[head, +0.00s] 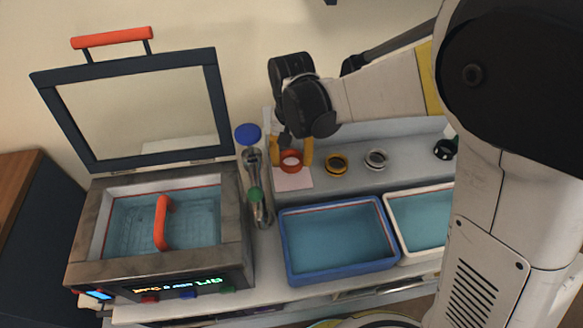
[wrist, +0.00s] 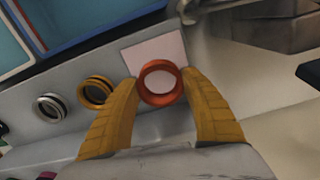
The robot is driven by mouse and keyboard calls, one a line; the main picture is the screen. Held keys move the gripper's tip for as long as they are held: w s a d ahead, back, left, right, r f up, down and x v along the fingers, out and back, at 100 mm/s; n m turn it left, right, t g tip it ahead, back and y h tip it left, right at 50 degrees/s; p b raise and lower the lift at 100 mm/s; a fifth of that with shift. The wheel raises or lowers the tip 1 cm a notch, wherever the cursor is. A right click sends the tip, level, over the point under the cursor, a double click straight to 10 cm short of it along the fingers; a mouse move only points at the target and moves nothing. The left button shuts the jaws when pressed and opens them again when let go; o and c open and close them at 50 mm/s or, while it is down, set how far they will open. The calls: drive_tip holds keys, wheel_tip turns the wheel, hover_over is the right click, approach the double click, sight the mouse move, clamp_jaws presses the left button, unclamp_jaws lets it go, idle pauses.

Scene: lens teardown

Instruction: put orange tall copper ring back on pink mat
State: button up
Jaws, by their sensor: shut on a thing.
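The orange ring (wrist: 146,90) is between the two yellow fingers of my gripper (wrist: 160,88) in the wrist view. My gripper is shut on it. The ring also shows in the head view (head: 291,168), below my wrist and between the fingers (head: 289,152). The pink mat (wrist: 158,50) is a pale square on the shelf, seen past the ring in the wrist view. In the head view the mat (head: 293,183) shows just below the ring. I cannot tell whether the ring touches the mat or hangs slightly above it.
A yellow-and-black ring (head: 336,163), a silver ring (head: 376,159) and a dark green ring (head: 445,149) stand to the right on the shelf. A blue tray (head: 286,250) and a white tray (head: 401,245) are in front. An open-lidded bath (head: 90,232) and bottles stand left.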

sight(291, 167)
drive_tip(key=shift+f+b, duration=0.6)
drive_tip(key=shift+f, duration=1.1)
drive_tip(key=shift+f, duration=0.25)
drive_tip(key=o, duration=1.2)
drive_tip(key=shift+r, duration=0.1)
wheel_tip(291, 167, up, 12)
drive_tip(key=p, duration=0.4)
drive_tip(key=s+d+r+t, duration=0.2)
drive_tip(key=s+d, duration=0.2)
drive_tip(key=d, duration=0.3)
drive_tip(key=s+d+r+m+t, duration=0.1)
drive_tip(key=s+d+r+t, duration=0.1)
drive_tip(key=d, duration=0.6)
drive_tip(key=s+d+r+t, duration=0.3)
drive_tip(key=s+d, duration=0.3)
drive_tip(key=d, duration=0.2)
drive_tip(key=shift+s+d+r, duration=0.2)
drive_tip(key=shift+d+r, duration=0.05)
drive_tip(key=shift+r, duration=0.2)
